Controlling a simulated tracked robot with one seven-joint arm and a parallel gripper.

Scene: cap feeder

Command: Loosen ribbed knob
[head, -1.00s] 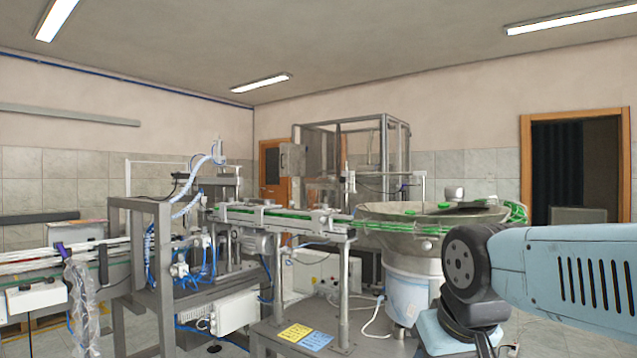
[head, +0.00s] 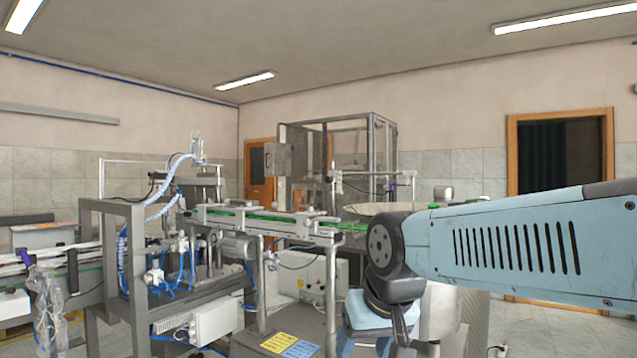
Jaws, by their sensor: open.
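I cannot make out the ribbed knob in the head view. The capping machine frame (head: 125,265) stands at left centre. A rail with green caps (head: 255,216) runs from it to the right, towards the feeder bowl (head: 375,209). My light blue arm (head: 505,245) reaches in from the right and hides most of the bowl. Its black joint bends downward in front of the bowl's stand. My gripper is not visible; the arm's far end runs down out of the picture's bottom edge.
A glazed metal cabinet (head: 340,165) stands behind the rail. A white control box (head: 208,315) and blue hoses hang on the machine frame. A yellow label (head: 279,342) lies on the base plate. Tiled floor shows at far right, below my arm.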

